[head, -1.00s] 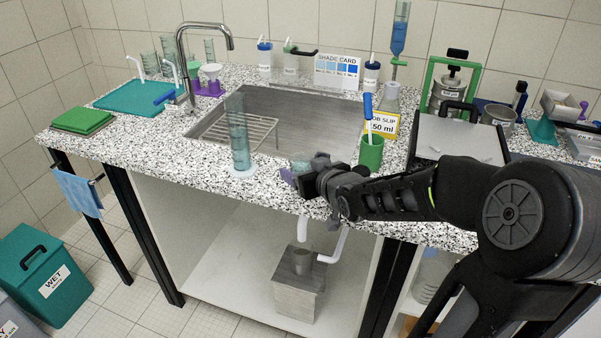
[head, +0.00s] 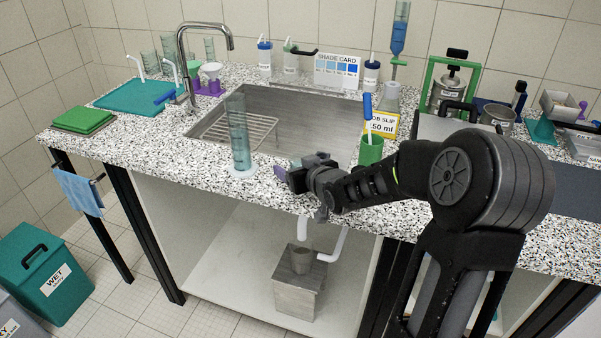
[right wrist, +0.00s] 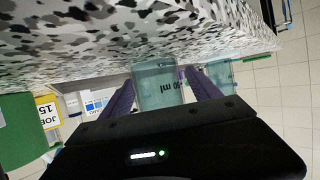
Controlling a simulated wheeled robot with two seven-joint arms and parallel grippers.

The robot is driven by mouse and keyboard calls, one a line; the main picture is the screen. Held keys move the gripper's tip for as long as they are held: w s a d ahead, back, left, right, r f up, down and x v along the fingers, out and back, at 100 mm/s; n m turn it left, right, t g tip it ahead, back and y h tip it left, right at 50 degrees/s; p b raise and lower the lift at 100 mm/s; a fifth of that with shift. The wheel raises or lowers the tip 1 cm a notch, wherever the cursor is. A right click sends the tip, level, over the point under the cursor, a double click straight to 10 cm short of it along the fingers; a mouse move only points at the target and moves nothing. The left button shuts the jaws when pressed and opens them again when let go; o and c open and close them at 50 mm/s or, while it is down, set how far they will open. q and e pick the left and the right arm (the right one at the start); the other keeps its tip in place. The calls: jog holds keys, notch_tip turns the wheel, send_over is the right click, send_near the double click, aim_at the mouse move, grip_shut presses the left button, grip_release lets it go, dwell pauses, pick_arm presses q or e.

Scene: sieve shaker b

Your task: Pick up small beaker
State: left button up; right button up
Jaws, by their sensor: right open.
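The small beaker is clear teal glass. In the right wrist view the beaker (right wrist: 155,84) shows with "50 ml" lettering, between the two purple fingers of my right gripper (right wrist: 160,92). The gripper is open, with a finger on each side; I cannot tell whether either touches the glass. In the head view my right gripper (head: 285,176) is low at the front edge of the counter, just in front of the sink, and hides most of the beaker. My left gripper is not in view.
A tall graduated cylinder (head: 239,140) stands on the counter left of my right gripper. A green cup (head: 370,152) with a blue-handled tool stands close on the right, beside the yellow job slip (head: 383,124). The sink (head: 290,108) lies behind.

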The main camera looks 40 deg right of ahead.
jog(key=shift+c, duration=0.4)
grip_shut()
dwell(0.4)
